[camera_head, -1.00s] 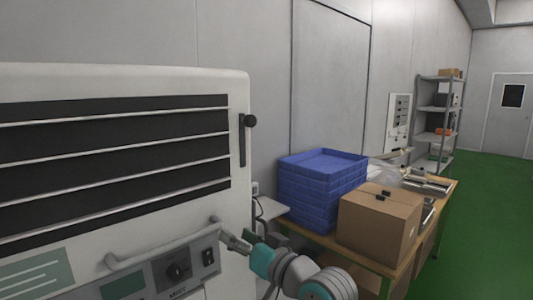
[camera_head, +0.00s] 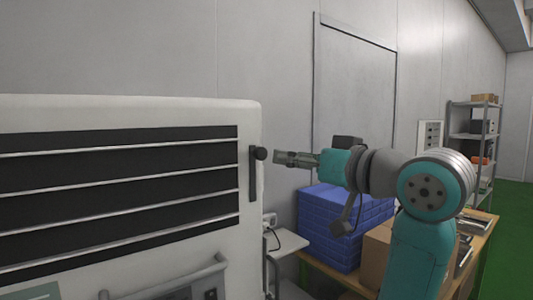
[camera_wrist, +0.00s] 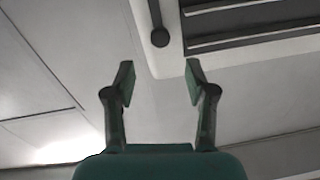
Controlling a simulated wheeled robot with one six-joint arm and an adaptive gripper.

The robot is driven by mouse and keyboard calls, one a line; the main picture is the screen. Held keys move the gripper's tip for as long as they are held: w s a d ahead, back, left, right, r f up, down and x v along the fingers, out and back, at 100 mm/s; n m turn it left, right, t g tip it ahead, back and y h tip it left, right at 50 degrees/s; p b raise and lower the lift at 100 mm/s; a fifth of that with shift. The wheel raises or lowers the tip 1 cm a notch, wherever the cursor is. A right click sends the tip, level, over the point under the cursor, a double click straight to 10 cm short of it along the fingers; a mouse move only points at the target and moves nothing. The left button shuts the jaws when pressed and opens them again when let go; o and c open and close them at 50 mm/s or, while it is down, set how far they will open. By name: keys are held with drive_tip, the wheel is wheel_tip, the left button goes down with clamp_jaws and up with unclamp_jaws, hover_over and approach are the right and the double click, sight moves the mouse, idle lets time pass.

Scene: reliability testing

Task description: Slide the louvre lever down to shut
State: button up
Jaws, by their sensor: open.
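The louvre lever is a black round knob (camera_head: 260,154) at the top of a dark vertical slot (camera_head: 252,175), on the right edge of the white machine's front. Dark louvre openings (camera_head: 110,180) with thin pale slats lie left of it. My gripper (camera_head: 277,158) is level with the knob and just right of it, pointing left. In the wrist view, my gripper (camera_wrist: 160,82) has its two fingers spread with nothing between them. The knob (camera_wrist: 160,38) shows beyond the fingertips, roughly centred between them. It appears apart from both fingers.
Below the gripper, blue stacked trays (camera_head: 345,225) and a cardboard box (camera_head: 377,252) stand on a wooden table. A small white shelf (camera_head: 289,243) juts out beside the machine. A handle bar (camera_head: 165,278) crosses the machine's lower front. A grey shelf rack (camera_head: 470,150) stands farther back.

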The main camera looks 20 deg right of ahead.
sight(263, 154)
drive_tip(key=x, duration=1)
drive_tip(key=shift+w, duration=0.2)
drive_tip(key=shift+a, duration=0.1)
drive_tip(key=shift+f, duration=0.1)
clamp_jaws()
